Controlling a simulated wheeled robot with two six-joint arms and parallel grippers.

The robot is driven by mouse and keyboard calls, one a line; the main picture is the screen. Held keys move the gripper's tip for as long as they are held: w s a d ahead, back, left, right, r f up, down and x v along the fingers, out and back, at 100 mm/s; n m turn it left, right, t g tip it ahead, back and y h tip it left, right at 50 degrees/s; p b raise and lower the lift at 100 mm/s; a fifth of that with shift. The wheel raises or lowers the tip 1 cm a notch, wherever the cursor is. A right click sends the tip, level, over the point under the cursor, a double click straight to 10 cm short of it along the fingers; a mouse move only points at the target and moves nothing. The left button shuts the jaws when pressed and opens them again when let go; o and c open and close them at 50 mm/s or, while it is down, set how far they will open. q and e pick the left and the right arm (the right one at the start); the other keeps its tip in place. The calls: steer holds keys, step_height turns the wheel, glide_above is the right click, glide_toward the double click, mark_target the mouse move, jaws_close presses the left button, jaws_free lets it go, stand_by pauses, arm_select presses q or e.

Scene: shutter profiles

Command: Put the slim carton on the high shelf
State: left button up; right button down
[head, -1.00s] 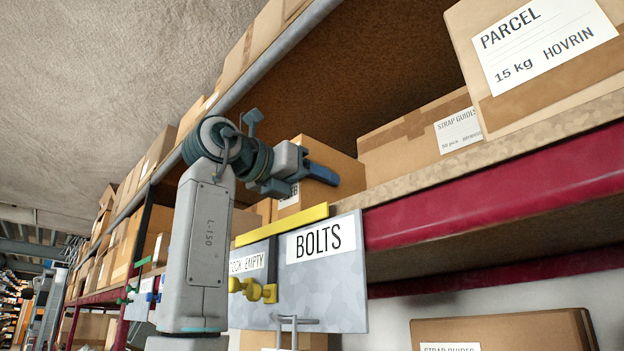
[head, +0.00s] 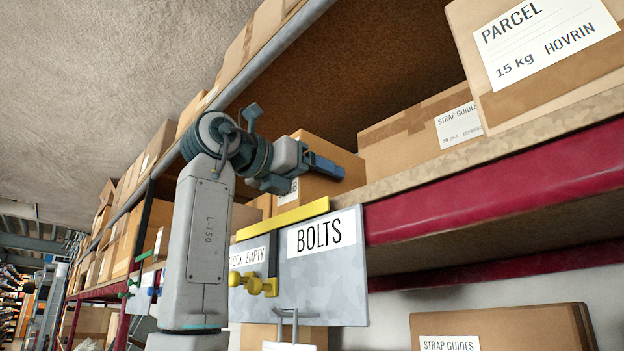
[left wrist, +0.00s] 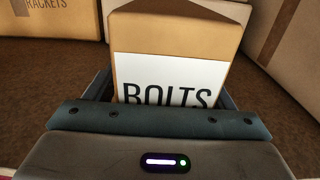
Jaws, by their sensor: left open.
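The slim carton (left wrist: 175,45), brown with a white label reading BOLTS, stands upright between the jaws of my left gripper in the left wrist view. My left gripper (head: 298,178) is open, with a finger to either side of the carton. In the head view the gripper is at the front of the high shelf (head: 500,135) and covers part of a carton (head: 330,148) and its label. I cannot tell whether the fingers touch the carton. My right gripper is not in view.
A strap guides carton (head: 400,128) and a large parcel (head: 535,50) stand to the right on the same shelf. A metal plate marked BOLTS (head: 320,285) with a yellow top edge hangs below the gripper. A red beam (head: 480,195) edges the shelf.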

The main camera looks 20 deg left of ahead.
arm_select(q)
steer(key=b+v, duration=0.5)
steer(key=v, duration=0.7)
steer(key=shift+b, duration=0.3)
stand_by(0.5)
